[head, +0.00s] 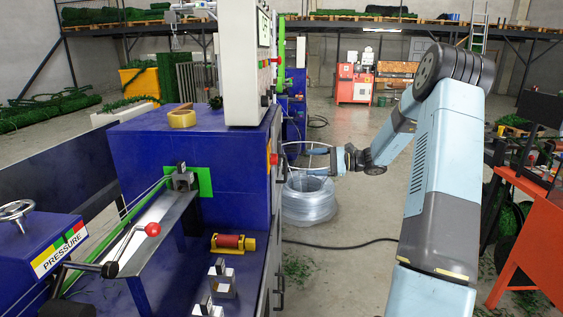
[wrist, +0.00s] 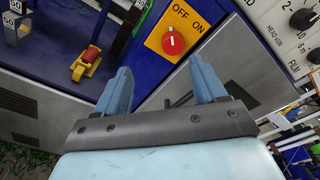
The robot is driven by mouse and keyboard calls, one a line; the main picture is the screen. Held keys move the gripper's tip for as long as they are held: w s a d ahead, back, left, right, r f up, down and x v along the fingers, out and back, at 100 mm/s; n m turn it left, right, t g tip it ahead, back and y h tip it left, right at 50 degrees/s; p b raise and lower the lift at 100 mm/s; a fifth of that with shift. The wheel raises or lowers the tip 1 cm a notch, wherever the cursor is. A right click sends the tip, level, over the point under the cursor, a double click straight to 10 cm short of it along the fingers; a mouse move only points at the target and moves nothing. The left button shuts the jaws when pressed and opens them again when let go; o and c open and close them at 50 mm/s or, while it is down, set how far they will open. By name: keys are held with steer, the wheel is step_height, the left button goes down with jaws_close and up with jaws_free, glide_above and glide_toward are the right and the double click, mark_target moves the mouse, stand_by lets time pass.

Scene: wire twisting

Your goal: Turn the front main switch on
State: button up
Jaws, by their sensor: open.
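The main switch is a round red knob (wrist: 173,42) on a yellow plate (wrist: 160,22) marked OFF and ON, on the side of the blue machine cabinet. The plate looks tilted in the wrist view. A small pale mark shows on the knob; I cannot tell which label it points to. In the head view the switch (head: 273,158) shows edge-on at the cabinet's right side. My gripper (wrist: 160,70) is open and empty, its two blue fingers spread, with the knob beyond the fingertips and apart from them. In the head view my gripper (head: 312,160) is right of the switch.
A grey-white control box (head: 242,62) with knobs stands on the blue cabinet (head: 190,150). A coil of wire (head: 309,198) stands on the floor below my gripper. An orange-red bench (head: 535,230) is at the right. Open floor lies between machine and bench.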

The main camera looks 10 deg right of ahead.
mark_target(274, 159)
steer(key=w+a+f+t, duration=0.1)
steer(key=w+a, duration=0.6)
steer(key=a, duration=0.3)
steer(key=shift+a+m, duration=0.25)
steer(key=shift+m, duration=0.15)
